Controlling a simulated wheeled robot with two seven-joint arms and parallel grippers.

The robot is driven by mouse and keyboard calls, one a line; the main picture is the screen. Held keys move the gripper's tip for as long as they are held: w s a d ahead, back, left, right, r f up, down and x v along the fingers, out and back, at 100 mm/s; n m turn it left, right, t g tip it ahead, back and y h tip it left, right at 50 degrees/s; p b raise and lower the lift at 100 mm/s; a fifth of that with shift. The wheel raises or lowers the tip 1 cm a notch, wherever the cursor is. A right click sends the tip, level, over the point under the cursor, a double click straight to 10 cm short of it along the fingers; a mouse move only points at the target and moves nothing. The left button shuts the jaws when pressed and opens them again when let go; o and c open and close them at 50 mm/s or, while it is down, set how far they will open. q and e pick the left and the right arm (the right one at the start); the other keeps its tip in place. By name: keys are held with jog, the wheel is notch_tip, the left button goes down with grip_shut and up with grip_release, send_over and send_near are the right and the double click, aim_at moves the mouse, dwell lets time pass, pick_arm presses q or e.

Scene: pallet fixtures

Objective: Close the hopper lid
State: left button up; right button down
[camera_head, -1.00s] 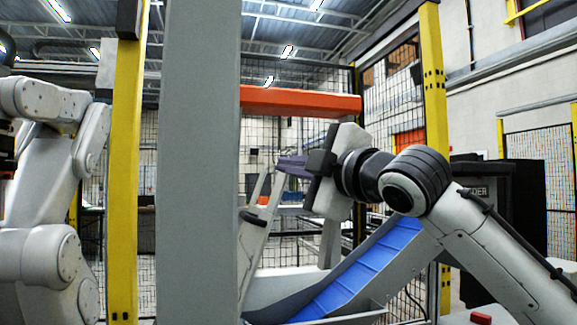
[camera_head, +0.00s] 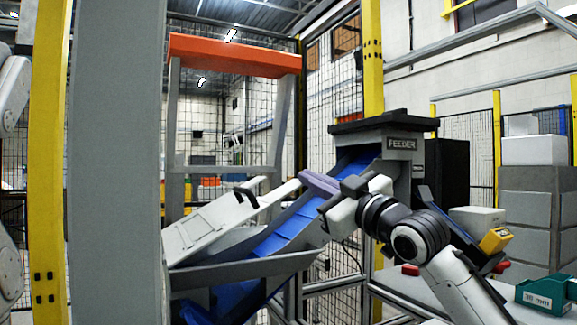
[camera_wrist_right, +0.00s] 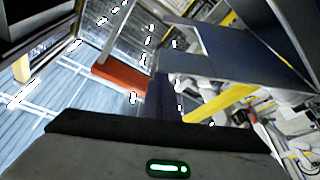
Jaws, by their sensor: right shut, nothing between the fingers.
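The hopper lid (camera_head: 208,228) appears to be the pale grey panel in the head view. It slopes up to the right above the grey-walled hopper (camera_head: 245,268), with a gap under its raised side, so it is partly open. A dark handle-like piece (camera_head: 246,196) is at its upper end. My right gripper (camera_head: 308,180) is shut and empty, its purple fingers close to the pale bar at the lid's upper right. I cannot tell whether they touch. The dark fingers also show in the right wrist view (camera_wrist_right: 162,98). My left gripper is out of view.
A blue ribbed conveyor (camera_head: 285,232) climbs from the hopper to the feeder box (camera_head: 385,140). An orange beam (camera_head: 232,56) spans above. A grey post (camera_head: 115,160) and yellow post (camera_head: 48,160) stand left. A teal bin (camera_head: 542,294) is at lower right.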

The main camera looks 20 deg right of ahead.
jog(key=d+f+m+t+h+b, duration=0.1)
jog(key=d+f+m+h+b, duration=0.1)
jog(key=f, duration=0.8)
jog(key=shift+w+d+f+m+b, duration=0.15)
jog(key=shift+w+d+m+b, duration=0.45)
jog(key=shift+m, duration=1.3)
jog(key=shift+s, duration=0.25)
